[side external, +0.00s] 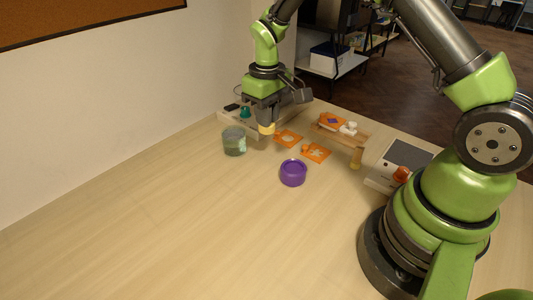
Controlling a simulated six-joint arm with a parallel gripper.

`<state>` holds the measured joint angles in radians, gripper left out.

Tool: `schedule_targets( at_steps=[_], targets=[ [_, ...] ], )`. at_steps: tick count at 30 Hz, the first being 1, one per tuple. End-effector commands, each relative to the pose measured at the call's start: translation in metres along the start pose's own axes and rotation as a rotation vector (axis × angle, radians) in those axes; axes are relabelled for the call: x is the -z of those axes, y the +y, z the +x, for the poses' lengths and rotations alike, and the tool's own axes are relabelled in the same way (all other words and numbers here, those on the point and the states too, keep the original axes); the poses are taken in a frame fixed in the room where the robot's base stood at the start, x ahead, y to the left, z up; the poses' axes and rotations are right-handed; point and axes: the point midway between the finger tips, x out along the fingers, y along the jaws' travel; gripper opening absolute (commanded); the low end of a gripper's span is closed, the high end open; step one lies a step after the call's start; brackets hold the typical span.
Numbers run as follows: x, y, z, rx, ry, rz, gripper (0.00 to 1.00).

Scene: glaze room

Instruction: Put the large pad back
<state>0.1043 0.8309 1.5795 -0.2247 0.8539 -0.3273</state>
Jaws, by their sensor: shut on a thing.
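My gripper (265,122) points down over the far part of the table. It is shut on a small pale yellow piece (267,129), which seems to be the pad; the fingers hide part of it. The piece is just to the right of a grey-green glass jar (233,143). I cannot tell whether it touches the table. Flat orange squares with pale markings lie to its right, one (288,139) close by and another (317,153) further right. I cannot tell which place belongs to the large pad.
A purple round container (293,174) stands in front of the squares. A low wooden stand (343,133) holds an orange square and white pieces. A grey-topped box with a red knob (401,174) is at right. A pale tray (227,116) stands behind the jar. The front left table is clear.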

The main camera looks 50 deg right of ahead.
Motion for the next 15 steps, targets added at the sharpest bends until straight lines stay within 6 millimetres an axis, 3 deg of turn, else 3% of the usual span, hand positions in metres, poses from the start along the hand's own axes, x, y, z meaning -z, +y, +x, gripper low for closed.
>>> schedule_targets(
  at_steps=[3,15],
  targets=[
    [-0.002,0.0,0.025,0.001,-0.008,-0.003,0.0],
    [-0.001,0.0,0.078,0.0,-0.004,-0.001,0.0]
  ],
)
